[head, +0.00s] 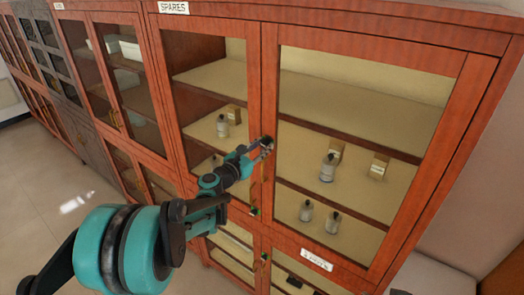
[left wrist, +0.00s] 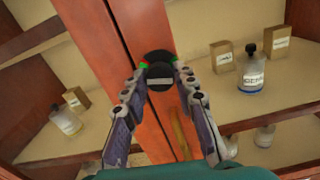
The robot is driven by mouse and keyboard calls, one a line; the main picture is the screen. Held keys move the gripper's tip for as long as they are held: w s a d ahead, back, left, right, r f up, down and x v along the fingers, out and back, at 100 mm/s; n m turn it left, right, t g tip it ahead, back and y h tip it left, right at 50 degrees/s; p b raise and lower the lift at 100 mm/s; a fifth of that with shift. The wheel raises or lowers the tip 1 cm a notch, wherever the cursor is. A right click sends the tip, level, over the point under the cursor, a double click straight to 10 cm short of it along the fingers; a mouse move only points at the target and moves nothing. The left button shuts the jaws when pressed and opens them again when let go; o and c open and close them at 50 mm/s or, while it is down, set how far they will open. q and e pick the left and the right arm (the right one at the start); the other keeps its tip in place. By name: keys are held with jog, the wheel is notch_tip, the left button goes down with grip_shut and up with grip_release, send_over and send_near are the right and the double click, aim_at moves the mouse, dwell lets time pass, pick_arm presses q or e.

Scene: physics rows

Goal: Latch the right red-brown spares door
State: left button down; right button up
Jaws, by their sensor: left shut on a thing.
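The right red-brown spares door (head: 475,120) is a tall glazed door under the cabinet's SPARES label (head: 173,8). It looks flush with the left door (head: 253,75), or nearly so. A round black latch knob with a grey bar across its face (left wrist: 159,76) sits at the seam between the doors. The bar lies roughly level in the left wrist view, with small green and red marks beside the knob. My left gripper (head: 265,147) is shut on this knob, a fingertip on each side. It also shows in the left wrist view (left wrist: 159,72). My right gripper is not in view.
A brass handle (left wrist: 180,135) stands just below the knob. Behind the glass are shelves with bottles (left wrist: 254,72) and small boxes (left wrist: 222,56). Lower cabinet doors lie below, and more cabinets run off to the left. The floor (head: 65,190) at left is clear.

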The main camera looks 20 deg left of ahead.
pick_arm(q)
jog(key=m+b, duration=0.2)
jog(key=m, duration=0.1)
jog(key=shift+f+m, duration=0.1)
jog(key=shift+m, duration=0.2)
jog(key=m+b, duration=0.2)
jog(key=m, duration=0.1)
jog(key=shift+m, duration=0.3)
jog(key=m+b, duration=0.1)
jog(key=m, duration=0.2)
jog(key=shift+m+b, duration=0.3)
jog(key=shift+b, duration=0.1)
jog(key=shift+m+b, duration=0.65)
jog(key=shift+m, duration=1.35)
jog(key=c, duration=1.2)
grip_release()
jog(key=v, duration=1.2)
